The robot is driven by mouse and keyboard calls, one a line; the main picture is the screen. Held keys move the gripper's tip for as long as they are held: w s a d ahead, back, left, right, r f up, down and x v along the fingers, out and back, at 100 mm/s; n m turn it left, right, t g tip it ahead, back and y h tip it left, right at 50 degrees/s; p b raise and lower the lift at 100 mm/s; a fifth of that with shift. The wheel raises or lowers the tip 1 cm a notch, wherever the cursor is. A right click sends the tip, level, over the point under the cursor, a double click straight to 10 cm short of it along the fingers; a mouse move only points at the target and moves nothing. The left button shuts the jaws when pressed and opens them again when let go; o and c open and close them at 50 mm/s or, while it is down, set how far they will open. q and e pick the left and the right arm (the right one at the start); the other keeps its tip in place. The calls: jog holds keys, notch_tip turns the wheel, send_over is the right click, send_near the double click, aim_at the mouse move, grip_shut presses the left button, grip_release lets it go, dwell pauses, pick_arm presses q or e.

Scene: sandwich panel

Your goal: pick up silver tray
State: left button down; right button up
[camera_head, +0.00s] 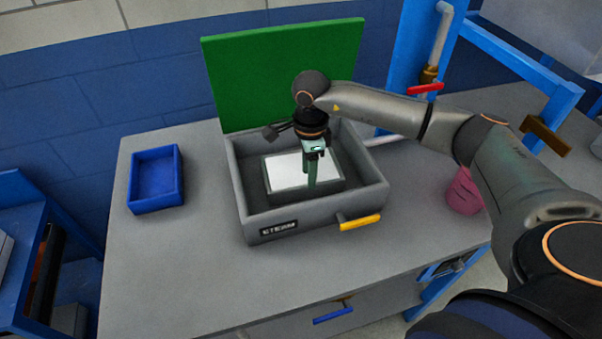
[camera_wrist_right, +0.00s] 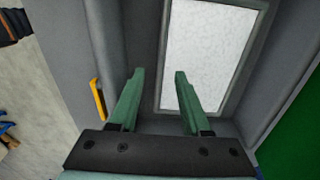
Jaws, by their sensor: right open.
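The silver tray (camera_head: 286,172) has a bright pale face in a dark frame and lies inside a grey open box (camera_head: 262,230). In the right wrist view the tray (camera_wrist_right: 212,45) shows beyond the fingertips, its far end cut off by the frame edge. My right gripper (camera_head: 312,180) points down over the tray. In the wrist view its two green fingers (camera_wrist_right: 158,76) are apart with nothing between them; one overlaps the tray's face and the other is beside its edge. Whether the fingers touch the tray cannot be told. My left gripper is not in view.
A green panel (camera_head: 285,70) stands upright behind the box. A yellow handle (camera_head: 360,222) sticks out at the box's front. A blue bin (camera_head: 156,180) stands left on the grey table (camera_head: 180,270); a pink object (camera_head: 463,192) is at right. The table's front left is clear.

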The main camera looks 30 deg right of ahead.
aim_at(285, 181)
jog(key=shift+a+f+p, duration=0.15)
jog(key=shift+f+p, duration=0.35)
jog(key=shift+f, duration=2.25)
jog(key=shift+c, duration=0.3)
grip_shut()
jog(key=shift+w, duration=0.1)
